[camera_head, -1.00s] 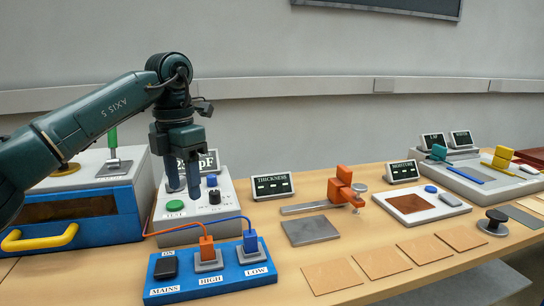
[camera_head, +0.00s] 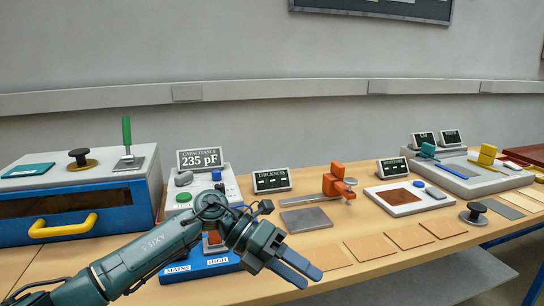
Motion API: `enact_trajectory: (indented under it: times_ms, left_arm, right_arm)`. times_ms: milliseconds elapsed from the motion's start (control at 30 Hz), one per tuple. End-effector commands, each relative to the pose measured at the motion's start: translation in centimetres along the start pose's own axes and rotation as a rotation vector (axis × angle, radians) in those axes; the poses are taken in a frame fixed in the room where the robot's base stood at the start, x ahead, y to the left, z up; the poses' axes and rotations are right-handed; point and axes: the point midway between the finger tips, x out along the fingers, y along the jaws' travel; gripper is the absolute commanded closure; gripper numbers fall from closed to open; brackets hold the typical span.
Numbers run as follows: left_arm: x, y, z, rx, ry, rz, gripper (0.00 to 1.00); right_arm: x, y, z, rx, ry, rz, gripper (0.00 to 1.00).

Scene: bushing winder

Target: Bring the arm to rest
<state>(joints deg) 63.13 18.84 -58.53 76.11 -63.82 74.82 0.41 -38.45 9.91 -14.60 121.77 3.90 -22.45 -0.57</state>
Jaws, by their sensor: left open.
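My left arm comes in from the lower left in the head view. Its gripper (camera_head: 297,270) is low at the front, pointing right and down, with its two blue-grey fingers a little apart and nothing between them. It is in front of the workbench's row of devices, near the flat tan squares. The arm covers much of the blue switch panel (camera_head: 190,272) labelled MAINS and HIGH. My right gripper is not in view.
The capacitance meter (camera_head: 200,158) reads 235 pF. A blue oven-like box (camera_head: 118,205) with a yellow handle stands left. An orange clamp gauge (camera_head: 335,182), a grey plate (camera_head: 306,220) and tan squares (camera_head: 370,247) lie to the right.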

Motion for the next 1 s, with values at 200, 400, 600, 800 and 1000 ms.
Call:
enact_trajectory:
  times_ms: [200,400,600,800,1000]
  left_arm:
    - [3.4,-3.9,0.0,-0.281,-0.374,-0.515,0.48]
    - [0.9,-1.9,-0.8,-0.686,-0.753,-0.852,0.48]
    - [-1.9,5.0,-6.0,-1.198,-1.121,-1.049,0.48]
    - [-2.0,12.2,-17.0,-1.773,-1.437,-1.093,0.48]
    - [-0.3,14.7,-27.4,-2.209,-1.612,-1.029,0.48]
  right_arm:
    - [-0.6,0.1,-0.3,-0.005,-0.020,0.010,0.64]
    - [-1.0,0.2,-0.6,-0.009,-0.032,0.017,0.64]
    - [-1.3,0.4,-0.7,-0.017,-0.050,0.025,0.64]
    - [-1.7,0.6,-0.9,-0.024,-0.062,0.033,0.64]
    - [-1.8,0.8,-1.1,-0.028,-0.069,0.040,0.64]
